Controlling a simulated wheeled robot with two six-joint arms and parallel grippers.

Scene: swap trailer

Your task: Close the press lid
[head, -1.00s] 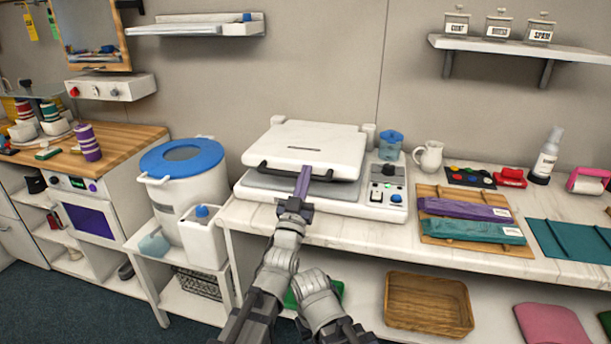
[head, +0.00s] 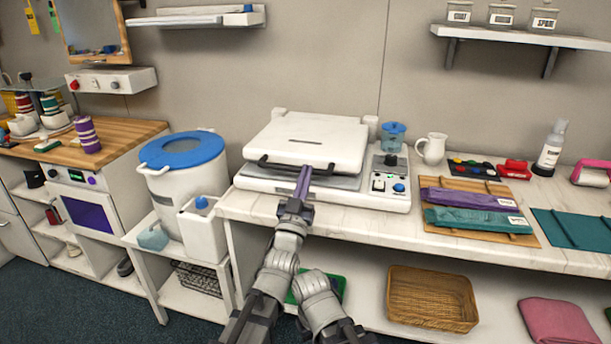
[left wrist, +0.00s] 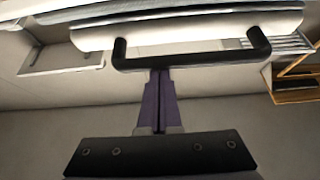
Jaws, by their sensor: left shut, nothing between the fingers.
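The press (head: 350,192) stands on the white counter. Its white lid (head: 308,142) is partly lowered, with a narrow gap above the grey plate, and has a dark bar handle (head: 290,167) along its front edge. The handle also shows in the left wrist view (left wrist: 190,63). My left gripper (head: 304,170) is shut and empty, its purple fingers pointing at the middle of the handle. In the left wrist view the fingertips (left wrist: 160,72) meet the bar or lie just behind it; contact is not certain. My right gripper is not in view.
A control panel (head: 388,188) is on the press's right side, with a blue-lidded cup (head: 393,138) behind it.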

